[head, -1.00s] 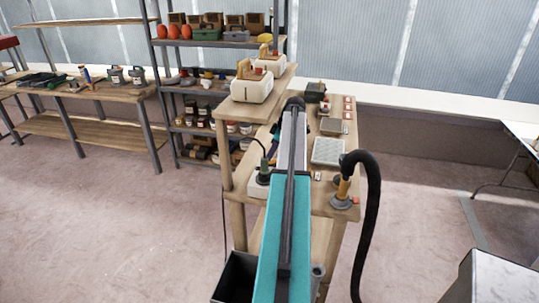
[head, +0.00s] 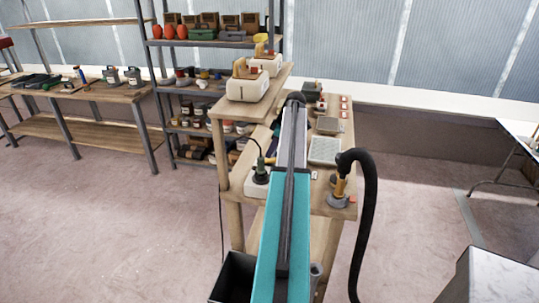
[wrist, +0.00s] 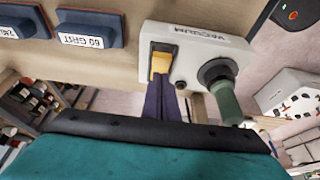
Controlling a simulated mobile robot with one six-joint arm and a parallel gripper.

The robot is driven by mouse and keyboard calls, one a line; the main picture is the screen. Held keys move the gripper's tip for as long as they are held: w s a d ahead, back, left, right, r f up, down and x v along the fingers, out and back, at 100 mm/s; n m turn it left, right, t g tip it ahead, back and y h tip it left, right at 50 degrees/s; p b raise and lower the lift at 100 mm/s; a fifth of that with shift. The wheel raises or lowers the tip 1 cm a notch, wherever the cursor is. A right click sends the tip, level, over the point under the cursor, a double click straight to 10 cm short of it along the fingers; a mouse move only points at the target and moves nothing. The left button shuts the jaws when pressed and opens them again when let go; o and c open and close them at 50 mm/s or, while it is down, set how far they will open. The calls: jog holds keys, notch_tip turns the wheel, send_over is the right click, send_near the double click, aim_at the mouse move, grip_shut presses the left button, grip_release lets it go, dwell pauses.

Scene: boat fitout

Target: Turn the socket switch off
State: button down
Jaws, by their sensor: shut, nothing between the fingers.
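The white socket box (wrist: 200,48), labelled VACUUM, fills the upper middle of the wrist view. Its yellow rocker switch (wrist: 160,64) sits in a dark frame at the box's left. A green plug (wrist: 226,103) sits in the round socket at its right. My gripper (wrist: 164,82) shows as two dark fingers shut together, tips right at the switch's lower edge; I cannot tell whether they touch it. In the head view the white box (head: 257,189) and the green plug (head: 261,168) show on the bench, left of my arm. My gripper is hidden there.
Blue blocks (wrist: 90,28), one labelled 60 GRIT, sit left of the box. A vacuum hose (head: 368,220) arches right of the bench (head: 330,206). A raised shelf (head: 268,97) with cream containers stands over the bench's left. Open floor lies left of the bench.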

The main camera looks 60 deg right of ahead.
jog(key=b+v, duration=0.3)
jog(key=v, duration=0.9)
jog(key=shift+s+r, duration=0.1)
jog(key=shift+s, duration=0.05)
dwell(0.4)
